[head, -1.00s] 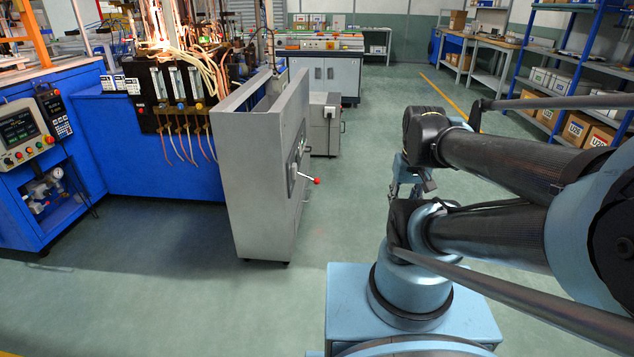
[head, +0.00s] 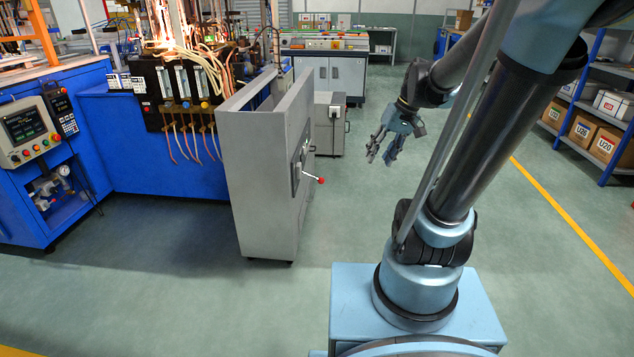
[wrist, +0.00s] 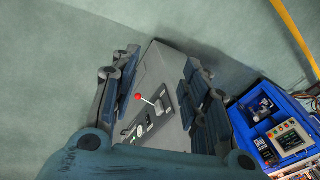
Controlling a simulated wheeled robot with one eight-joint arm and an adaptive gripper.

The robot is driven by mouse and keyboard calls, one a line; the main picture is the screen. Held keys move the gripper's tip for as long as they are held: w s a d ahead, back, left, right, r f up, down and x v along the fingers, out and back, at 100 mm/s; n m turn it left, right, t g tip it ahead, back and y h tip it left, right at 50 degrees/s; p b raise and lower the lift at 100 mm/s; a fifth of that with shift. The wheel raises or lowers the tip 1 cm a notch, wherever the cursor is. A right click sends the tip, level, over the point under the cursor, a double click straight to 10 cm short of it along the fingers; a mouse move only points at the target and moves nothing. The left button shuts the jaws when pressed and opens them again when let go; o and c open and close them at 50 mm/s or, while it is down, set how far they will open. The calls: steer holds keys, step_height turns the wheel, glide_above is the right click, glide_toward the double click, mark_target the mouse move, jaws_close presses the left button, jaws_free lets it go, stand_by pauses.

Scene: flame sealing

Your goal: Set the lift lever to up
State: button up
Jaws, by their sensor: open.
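The lever with a red ball knob (head: 320,180) sticks out from the side face of a grey cabinet (head: 262,180) in the head view. The lever's rod runs from a dark plate to the knob. In the wrist view the red knob (wrist: 138,97) and its pale rod show between my fingers, on the cabinet's panel (wrist: 160,75). My gripper (head: 381,150) is open and empty, to the right of and beyond the lever, apart from it.
A blue machine (head: 150,150) with hoses and flames stands to the left. A control box (head: 30,132) sits at the far left. A smaller grey cabinet (head: 328,125) stands behind the lever cabinet. Floor right of the lever is clear.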

steer(key=w+a+n+y, duration=0.2)
steer(key=w, duration=0.7)
steer(key=w+a+n+y, duration=0.1)
steer(key=w+a+y, duration=0.15)
steer(key=w, duration=0.65)
steer(key=w+a+f+n+g+y, duration=0.1)
steer(key=w+f+n+y, duration=0.1)
steer(key=w+f, duration=0.55)
steer(key=w+a+f+n+y, duration=0.1)
steer(key=w+f+n+y, duration=0.3)
steer(key=w, duration=0.7)
steer(key=n+g+y, duration=0.1)
steer(key=n+y, duration=0.3)
glide_toward(320, 179)
steer(key=shift+n, duration=0.3)
steer(key=a, duration=1.1)
steer(key=shift+w+a+f, duration=0.1)
steer(key=shift+w+a, duration=0.25)
jaws_close()
